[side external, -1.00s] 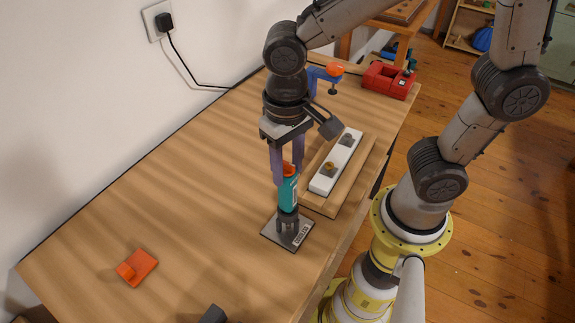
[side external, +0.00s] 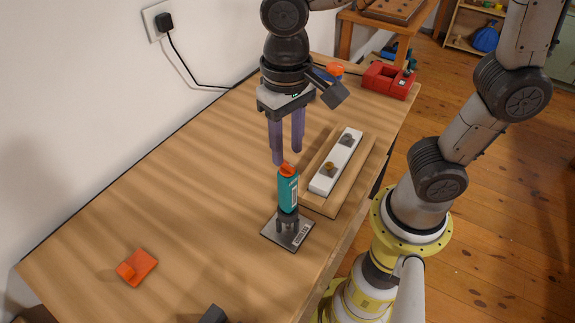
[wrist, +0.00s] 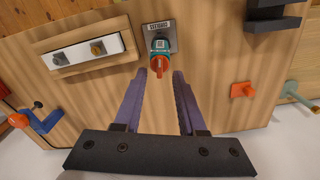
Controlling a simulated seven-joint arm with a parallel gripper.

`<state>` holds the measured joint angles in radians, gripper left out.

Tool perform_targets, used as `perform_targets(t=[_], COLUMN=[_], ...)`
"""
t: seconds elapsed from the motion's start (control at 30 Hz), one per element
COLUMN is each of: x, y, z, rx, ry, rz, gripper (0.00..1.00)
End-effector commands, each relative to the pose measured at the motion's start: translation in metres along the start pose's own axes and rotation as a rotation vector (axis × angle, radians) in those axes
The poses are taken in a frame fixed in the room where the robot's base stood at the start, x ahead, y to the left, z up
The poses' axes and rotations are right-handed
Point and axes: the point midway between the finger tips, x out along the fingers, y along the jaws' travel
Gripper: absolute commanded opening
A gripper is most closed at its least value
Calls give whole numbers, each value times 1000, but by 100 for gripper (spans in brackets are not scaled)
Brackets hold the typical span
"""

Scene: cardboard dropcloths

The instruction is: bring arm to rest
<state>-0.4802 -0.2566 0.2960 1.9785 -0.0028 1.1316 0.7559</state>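My gripper (side external: 287,154) is open and empty, its two purple fingers pointing down above the workbench (side external: 170,190). Just below the fingertips, a teal bottle with an orange top (side external: 288,190) stands upright in a dark holder on a grey metal plate (side external: 297,239) with a label. The bottle is clear of the fingers. In the wrist view the open fingers (wrist: 161,75) show with a gap between them, and the bottle (wrist: 159,62) appears beyond the tips, near the top middle.
A wooden tray (side external: 318,206) holding a white strip (side external: 344,155) with small fittings lies right of the bottle. An orange piece (side external: 137,267) lies at front left. A red box (side external: 389,80) and a blue-orange clamp (side external: 334,70) are at the back. The bench's left half is mostly clear.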

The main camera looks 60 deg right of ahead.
Motion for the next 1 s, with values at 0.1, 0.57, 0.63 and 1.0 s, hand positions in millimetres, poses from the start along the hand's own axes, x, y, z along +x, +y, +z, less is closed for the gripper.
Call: perform_targets(t=[0.1,0.57,0.63,1.0], x=[-6,-13,-25,-43], y=[0,7,21,131], z=[0,-5,-9,29], rx=[0,34,85,28], ry=[0,13,47,418], rz=[0,-12,-41,-136], gripper=[40,40,40,40])
